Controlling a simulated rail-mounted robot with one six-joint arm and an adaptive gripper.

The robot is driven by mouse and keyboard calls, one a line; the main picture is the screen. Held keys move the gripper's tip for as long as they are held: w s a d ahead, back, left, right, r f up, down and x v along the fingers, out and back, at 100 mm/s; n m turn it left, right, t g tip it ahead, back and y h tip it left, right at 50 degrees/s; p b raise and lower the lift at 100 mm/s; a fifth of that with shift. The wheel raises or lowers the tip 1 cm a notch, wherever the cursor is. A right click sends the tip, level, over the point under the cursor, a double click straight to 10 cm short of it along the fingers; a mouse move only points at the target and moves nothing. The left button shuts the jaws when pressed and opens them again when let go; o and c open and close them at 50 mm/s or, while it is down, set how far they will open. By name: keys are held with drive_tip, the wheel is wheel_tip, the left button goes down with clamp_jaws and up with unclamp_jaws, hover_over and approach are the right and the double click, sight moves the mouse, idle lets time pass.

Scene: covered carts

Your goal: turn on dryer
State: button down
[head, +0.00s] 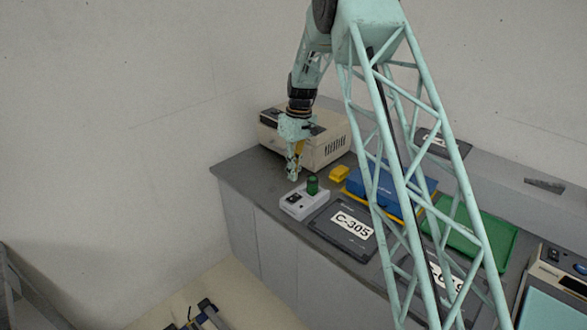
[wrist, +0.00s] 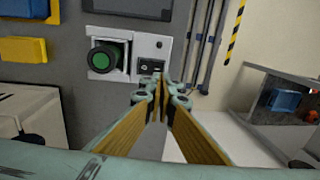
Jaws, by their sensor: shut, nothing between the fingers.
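A small white device (head: 296,208) sits on the grey counter, with a green cylinder (head: 312,185) on top and a black switch at its left. In the wrist view the device (wrist: 152,48) shows the green round part (wrist: 103,59) and the black rocker switch (wrist: 151,66). A larger beige box (head: 325,152) with vent slots stands behind; neither is labelled as the dryer. My gripper (head: 294,178) points down just above and behind the white device. In the wrist view the fingertips (wrist: 161,84) are together, empty, close in front of the switch; contact cannot be told.
A yellow block (head: 339,174), a blue case (head: 390,190) and a dark cover marked C-305 (head: 342,230) lie to the right. A green tray (head: 470,231) is farther right. The counter (head: 247,172) is bare at its left end.

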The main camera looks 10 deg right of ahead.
sight(290, 199)
drive_tip(key=f, duration=0.6)
drive_tip(key=a+f, duration=0.1)
drive_tip(key=f, duration=0.2)
drive_tip(key=shift+s+b, duration=0.3)
